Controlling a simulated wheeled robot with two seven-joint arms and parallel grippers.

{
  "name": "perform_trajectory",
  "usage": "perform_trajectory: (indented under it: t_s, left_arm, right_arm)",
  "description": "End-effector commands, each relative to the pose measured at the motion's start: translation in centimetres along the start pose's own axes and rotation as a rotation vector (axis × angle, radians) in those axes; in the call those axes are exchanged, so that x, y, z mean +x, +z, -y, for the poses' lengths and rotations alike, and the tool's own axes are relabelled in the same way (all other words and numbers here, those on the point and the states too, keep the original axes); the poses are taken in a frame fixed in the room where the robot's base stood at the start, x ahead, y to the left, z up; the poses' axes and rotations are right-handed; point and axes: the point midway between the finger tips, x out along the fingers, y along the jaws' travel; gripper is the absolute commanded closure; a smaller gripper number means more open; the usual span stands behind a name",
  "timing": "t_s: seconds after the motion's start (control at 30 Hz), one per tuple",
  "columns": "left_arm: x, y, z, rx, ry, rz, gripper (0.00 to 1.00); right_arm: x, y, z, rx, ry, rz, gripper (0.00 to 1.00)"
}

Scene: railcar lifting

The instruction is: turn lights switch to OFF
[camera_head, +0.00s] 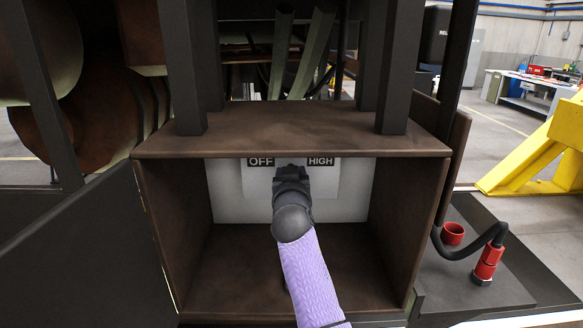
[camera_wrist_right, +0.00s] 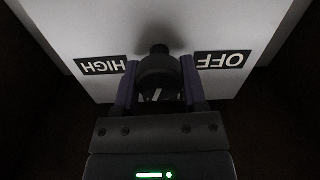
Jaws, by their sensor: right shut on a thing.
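A white switch panel (camera_head: 232,195) is at the back of an open brown box (camera_head: 290,144). It carries an OFF label (camera_head: 261,162) on the left and a HIGH label (camera_head: 321,161) on the right. My right gripper (camera_head: 290,172) reaches into the box and covers the switch in the head view. In the right wrist view the panel appears upside down, and the gripper's two fingers (camera_wrist_right: 160,82) are shut on the dark round switch knob (camera_wrist_right: 158,66) between the labels. My left gripper is not in view.
The box's side walls and top edge closely surround my right arm. A dark door panel (camera_head: 80,250) stands open at the left. Red connectors (camera_head: 487,264) and a black cable are at the right, with a yellow frame (camera_head: 535,150) beyond.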

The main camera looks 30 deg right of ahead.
Motion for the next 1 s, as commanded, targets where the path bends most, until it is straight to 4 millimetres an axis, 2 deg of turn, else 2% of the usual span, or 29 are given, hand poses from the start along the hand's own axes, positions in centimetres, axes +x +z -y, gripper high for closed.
perform_trajectory:
  t_s: [1.0]
  left_arm:
    - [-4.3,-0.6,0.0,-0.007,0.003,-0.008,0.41]
  right_arm:
    - [0.0,0.1,0.2,-0.965,-0.002,0.004,1.00]
